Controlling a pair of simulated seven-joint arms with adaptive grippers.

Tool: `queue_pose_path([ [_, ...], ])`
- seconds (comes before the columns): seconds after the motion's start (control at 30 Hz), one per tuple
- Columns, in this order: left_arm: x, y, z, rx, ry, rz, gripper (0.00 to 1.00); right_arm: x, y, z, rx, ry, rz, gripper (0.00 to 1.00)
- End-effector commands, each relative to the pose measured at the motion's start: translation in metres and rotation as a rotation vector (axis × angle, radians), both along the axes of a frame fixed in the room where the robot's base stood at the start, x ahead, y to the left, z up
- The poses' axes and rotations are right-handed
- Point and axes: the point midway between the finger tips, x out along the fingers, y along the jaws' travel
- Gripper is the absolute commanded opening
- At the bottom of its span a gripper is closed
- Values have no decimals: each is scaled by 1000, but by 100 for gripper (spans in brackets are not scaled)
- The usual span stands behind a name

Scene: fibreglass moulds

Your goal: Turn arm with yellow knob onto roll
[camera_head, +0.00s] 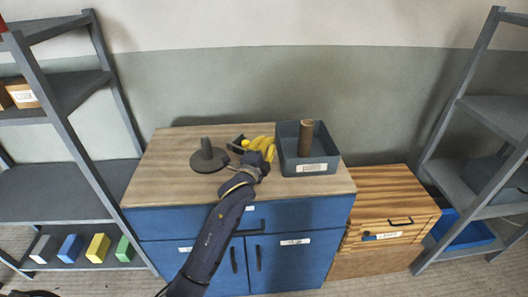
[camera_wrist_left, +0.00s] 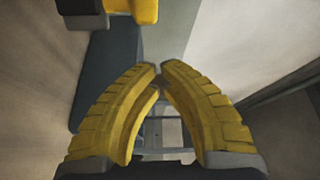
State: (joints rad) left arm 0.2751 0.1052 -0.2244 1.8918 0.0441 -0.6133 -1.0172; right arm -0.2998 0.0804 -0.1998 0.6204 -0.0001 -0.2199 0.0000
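A dark round base with an upright post (camera_head: 207,152) stands on the wooden worktop. Just right of it is a short dark arm with a yellow knob (camera_head: 240,140), partly hidden by my left gripper. My left gripper (camera_head: 263,144) is beside the knob, on its right. In the left wrist view its yellow fingers (camera_wrist_left: 160,69) come together at the tips with nothing visible between them. A dark bar (camera_wrist_left: 105,75) with a yellow part (camera_wrist_left: 145,10) at its end lies beyond the fingers; it looks like the arm and knob. A brown roll (camera_head: 306,137) stands upright in a grey bin. My right gripper is out of view.
The grey bin (camera_head: 325,150) stands on the right of the worktop (camera_head: 165,175), close to my left gripper. The worktop's left side is clear. A wooden cabinet (camera_head: 390,205) stands right of the blue cabinet. Grey shelves (camera_head: 75,90) flank both sides.

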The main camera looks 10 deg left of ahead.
Motion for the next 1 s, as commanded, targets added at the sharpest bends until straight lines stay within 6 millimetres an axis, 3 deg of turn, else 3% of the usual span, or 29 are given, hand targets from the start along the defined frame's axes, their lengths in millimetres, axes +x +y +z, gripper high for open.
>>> queue_pose_path([
  [0.1,-5,18,-4,4,3,3,0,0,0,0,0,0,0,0],
  [0.33,-8,33,-7,3,3,3,0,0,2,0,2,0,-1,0],
  [1.0,-9,34,-7,6,2,-18,0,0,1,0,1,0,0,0],
])
